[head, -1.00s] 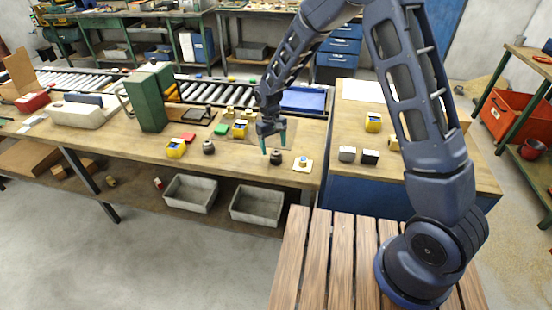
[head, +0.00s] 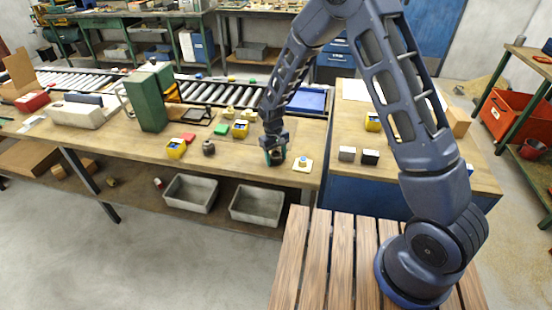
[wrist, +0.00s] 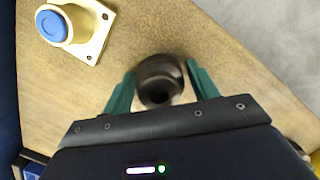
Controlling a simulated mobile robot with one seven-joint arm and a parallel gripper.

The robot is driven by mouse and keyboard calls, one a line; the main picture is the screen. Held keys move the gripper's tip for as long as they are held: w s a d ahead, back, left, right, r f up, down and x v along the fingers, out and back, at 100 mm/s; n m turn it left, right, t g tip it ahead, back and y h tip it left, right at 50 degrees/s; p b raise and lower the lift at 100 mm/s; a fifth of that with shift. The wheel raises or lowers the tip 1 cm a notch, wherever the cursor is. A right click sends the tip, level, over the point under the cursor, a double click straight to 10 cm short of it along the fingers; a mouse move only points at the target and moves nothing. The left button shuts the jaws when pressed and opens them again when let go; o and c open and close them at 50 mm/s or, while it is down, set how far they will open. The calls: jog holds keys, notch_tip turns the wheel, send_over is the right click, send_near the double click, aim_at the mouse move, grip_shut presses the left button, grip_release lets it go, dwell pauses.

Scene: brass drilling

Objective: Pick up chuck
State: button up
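The chuck (wrist: 160,80) is a small dark, rounded metal piece with a hole, standing on the wooden bench. In the wrist view it sits between the two green fingers of my gripper (wrist: 161,88), with a narrow gap on each side. In the head view my gripper (head: 275,157) is down at the bench top around the chuck (head: 277,161), which it partly hides. A second, similar dark piece (head: 209,147) stands further left on the bench.
A cream square-based piece with a blue top (wrist: 62,25) is close beside my gripper; it also shows in the head view (head: 302,164). The bench's front edge is near.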

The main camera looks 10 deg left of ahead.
jog(key=c, duration=1.1)
jog(key=shift+r, duration=0.1)
